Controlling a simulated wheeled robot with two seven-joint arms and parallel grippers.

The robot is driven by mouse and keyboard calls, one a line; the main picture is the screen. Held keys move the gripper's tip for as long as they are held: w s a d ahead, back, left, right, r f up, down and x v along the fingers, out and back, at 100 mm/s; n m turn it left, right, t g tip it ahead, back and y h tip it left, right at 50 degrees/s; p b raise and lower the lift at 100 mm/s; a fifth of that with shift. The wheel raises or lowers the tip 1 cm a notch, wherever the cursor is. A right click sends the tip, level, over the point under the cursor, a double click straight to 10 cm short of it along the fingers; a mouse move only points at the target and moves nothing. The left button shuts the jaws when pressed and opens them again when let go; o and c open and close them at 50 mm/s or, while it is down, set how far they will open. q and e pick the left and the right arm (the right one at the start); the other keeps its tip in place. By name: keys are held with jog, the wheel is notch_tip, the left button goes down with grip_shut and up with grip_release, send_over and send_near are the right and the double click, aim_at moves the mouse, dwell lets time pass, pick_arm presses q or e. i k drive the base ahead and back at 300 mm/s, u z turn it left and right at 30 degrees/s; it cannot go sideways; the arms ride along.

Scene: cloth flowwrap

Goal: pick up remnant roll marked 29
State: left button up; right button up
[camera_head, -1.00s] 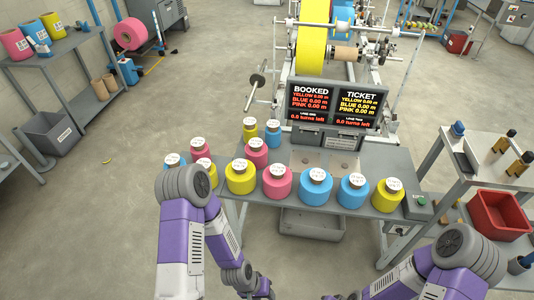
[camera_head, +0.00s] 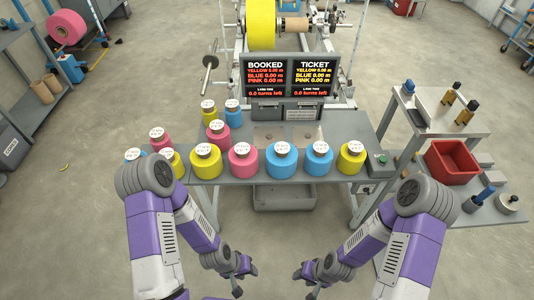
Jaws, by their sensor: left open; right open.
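Several yellow, pink and blue remnant rolls with white round labels stand on a grey table (camera_head: 365,130). The front row has a yellow roll (camera_head: 205,164), a pink roll (camera_head: 243,162), two blue rolls (camera_head: 281,164) (camera_head: 318,162) and another yellow roll (camera_head: 350,161). More stand behind and at the left, including a pink roll (camera_head: 216,132). The labels are too small to read, so I cannot tell which is marked 29. My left gripper (camera_head: 243,282) and my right gripper (camera_head: 308,282) are open and empty, low in the picture, in front of the table and apart from the rolls.
Two display screens (camera_head: 280,76) stand at the table's back, before a machine with a big yellow roll (camera_head: 261,22). A side bench at the right holds a red bin (camera_head: 452,163). A grey tray (camera_head: 283,198) sits under the table.

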aim_at(281, 158)
jog(key=u, duration=0.45)
jog(key=i, duration=0.65)
jog(key=u, duration=0.25)
